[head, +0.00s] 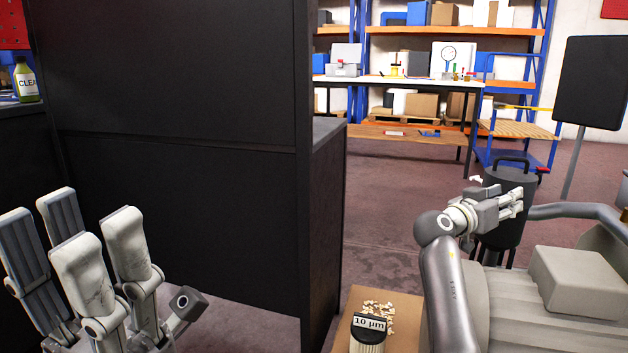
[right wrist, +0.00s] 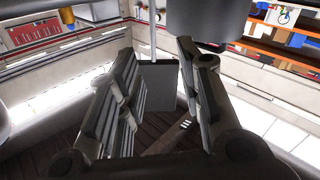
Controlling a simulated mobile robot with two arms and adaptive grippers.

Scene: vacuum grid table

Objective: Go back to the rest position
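My left gripper (head: 68,222) is at the lower left of the head view, fingers pointing up and spread, with nothing between them. It is in front of a tall black partition (head: 180,75). My right gripper (head: 517,203) is right of centre, in front of a dark canister (head: 500,177) with a handle. I cannot tell whether it touches the canister. The right wrist view shows the right gripper's fingers (right wrist: 157,60) apart and empty, with a dark cylinder (right wrist: 205,18) close above them.
A filter marked 10 µm (head: 368,335) and pale chips (head: 378,310) are on a brown board (head: 405,325) at the bottom. A black panel (head: 592,82) stands on a pole at the right. A workbench (head: 400,82) and shelves are far back. Open floor (head: 395,205) lies between.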

